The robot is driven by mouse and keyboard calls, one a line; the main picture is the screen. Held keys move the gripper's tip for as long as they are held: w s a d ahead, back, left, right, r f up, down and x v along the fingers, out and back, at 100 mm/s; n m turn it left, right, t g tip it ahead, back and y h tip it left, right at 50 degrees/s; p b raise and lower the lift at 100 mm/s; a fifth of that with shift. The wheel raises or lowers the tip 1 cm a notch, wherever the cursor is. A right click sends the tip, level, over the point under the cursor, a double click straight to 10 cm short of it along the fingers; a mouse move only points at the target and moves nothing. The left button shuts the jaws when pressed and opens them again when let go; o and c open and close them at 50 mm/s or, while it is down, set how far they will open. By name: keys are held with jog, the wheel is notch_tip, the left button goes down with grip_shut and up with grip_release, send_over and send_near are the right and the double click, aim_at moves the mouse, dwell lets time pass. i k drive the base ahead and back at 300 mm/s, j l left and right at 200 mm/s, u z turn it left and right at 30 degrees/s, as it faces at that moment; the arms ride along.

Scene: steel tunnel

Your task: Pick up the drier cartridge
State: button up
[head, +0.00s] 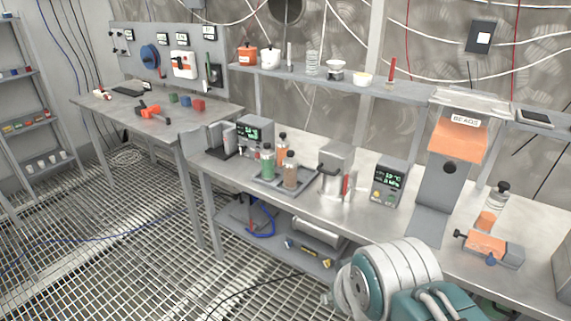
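Several clear cartridges with dark caps stand upright on the bench. In a shallow grey tray (256,182) are a green-filled cartridge (268,163) and a brownish-orange one (290,172). Another orange-filled cartridge (282,148) stands just behind them. A partly filled cartridge with orange contents (488,216) stands at the right, behind an orange and grey clamp-like device (487,249). No label shows which is the drier cartridge. My teal and white arm is at the bottom right, in front of the bench. My gripper is not visible.
An orange-fronted hopper marked BEADS (457,140) stands at the right. A shelf with pots (345,84) runs above. A second table (205,118) is at the left. Grating floor is open at left.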

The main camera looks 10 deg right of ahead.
aim_at(266, 155)
jog(key=i+j+z, duration=0.2)
jog(key=i+j, duration=0.45)
jog(key=i, duration=0.3)
jog(key=i+j+z, duration=0.2)
jog(key=i+j, duration=0.65)
jog(key=i, duration=0.05)
